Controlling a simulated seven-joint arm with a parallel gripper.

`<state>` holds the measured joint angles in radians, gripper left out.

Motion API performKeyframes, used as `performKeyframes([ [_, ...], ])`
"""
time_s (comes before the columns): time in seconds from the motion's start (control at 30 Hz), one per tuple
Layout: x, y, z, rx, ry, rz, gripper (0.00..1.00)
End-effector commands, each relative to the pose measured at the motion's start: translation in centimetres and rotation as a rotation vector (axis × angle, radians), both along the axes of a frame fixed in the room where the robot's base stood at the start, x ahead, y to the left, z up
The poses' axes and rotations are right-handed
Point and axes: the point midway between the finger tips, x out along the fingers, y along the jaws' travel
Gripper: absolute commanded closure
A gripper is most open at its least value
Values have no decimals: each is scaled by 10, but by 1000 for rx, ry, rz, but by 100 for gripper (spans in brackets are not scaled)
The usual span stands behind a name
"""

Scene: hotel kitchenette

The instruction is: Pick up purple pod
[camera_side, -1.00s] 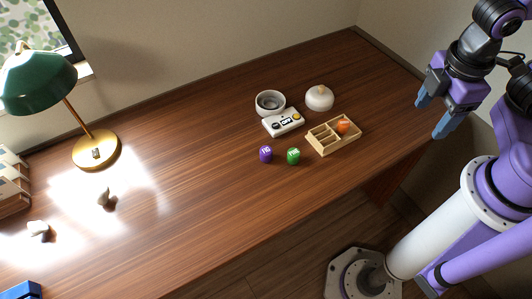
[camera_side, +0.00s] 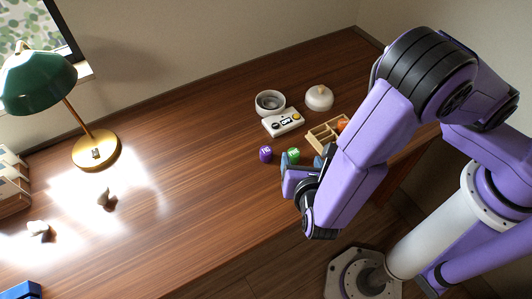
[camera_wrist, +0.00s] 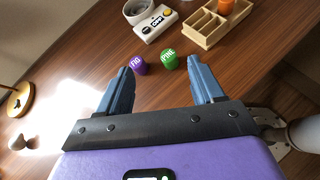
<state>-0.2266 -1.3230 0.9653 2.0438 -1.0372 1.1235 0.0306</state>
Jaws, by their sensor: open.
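The purple pod (camera_side: 265,154) stands on the wooden desk, left of the green pod (camera_side: 293,155). In the wrist view the purple pod (camera_wrist: 139,65), with a white label reading "FIG", lies beyond and between my open fingertips. The green pod (camera_wrist: 169,60), labelled "PINE", is close on its right, also ahead of the fingers. My gripper (camera_wrist: 158,68) has blue fingers spread wide and holds nothing. In the side view my gripper (camera_side: 301,160) is near the desk's front edge, just in front of the pods, and partly hides the area by the green pod.
A wooden divided tray (camera_side: 322,137) with an orange pod (camera_wrist: 226,6) stands behind and right of the pods. A white device with buttons (camera_side: 284,122), a bowl (camera_side: 270,103) and a white lid (camera_side: 319,97) are farther back.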

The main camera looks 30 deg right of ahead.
Motion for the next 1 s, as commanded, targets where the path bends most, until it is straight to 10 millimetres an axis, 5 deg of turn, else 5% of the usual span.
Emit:
performKeyframes([
  [0.2,-10,36,-43,-139,-43,227,33],
  [0.43,-10,46,-58,-182,-58,303,33],
  [1.0,78,21,-95,-180,-57,299,33],
])
